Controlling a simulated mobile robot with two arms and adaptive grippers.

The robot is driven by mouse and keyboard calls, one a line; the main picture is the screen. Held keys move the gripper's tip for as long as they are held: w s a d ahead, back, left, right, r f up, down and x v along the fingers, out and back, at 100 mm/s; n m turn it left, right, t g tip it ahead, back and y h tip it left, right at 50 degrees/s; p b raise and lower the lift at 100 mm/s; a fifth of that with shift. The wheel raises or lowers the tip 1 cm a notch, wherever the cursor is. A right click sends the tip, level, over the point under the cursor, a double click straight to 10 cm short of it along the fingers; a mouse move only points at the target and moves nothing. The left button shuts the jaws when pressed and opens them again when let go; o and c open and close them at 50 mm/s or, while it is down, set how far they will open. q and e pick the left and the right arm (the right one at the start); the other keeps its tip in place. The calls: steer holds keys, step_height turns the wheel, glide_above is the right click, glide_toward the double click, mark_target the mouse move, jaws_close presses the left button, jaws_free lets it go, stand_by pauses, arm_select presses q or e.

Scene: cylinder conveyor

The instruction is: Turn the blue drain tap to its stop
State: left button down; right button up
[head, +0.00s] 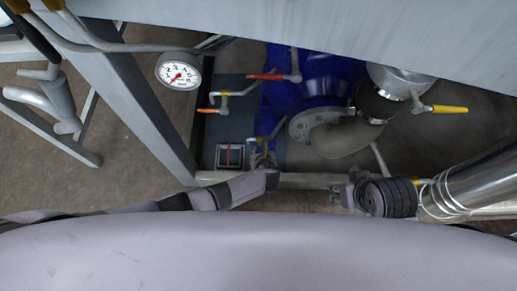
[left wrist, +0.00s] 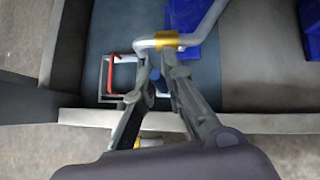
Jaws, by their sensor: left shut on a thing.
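My left gripper (head: 262,158) reaches in low beside a grey pipe with a brass collar. In the left wrist view its fingers (left wrist: 160,58) are nearly together, with the tips just below the brass collar (left wrist: 166,40). A small dark blue piece, which looks like the handle of the blue drain tap (left wrist: 160,84), shows between the fingers. The gripper is shut on it, though the fingers hide most of it. How far the tap is turned cannot be told.
A red-handled valve (head: 272,76), an orange-handled valve (head: 222,94) and a yellow-handled valve (head: 450,109) are nearby. A gauge (head: 179,71) hangs at upper left. A small frame with a red bar (head: 229,155) stands close left of the gripper.

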arm_select(q)
steer(key=shift+w+a, duration=0.1)
steer(key=shift+w, duration=0.05)
stand_by(0.4)
steer(key=c, duration=1.7)
jaws_free()
steer(key=shift+o, duration=0.2)
steer(key=v, duration=1.2)
steer(key=shift+d, duration=0.25)
steer(key=shift+f, duration=0.1)
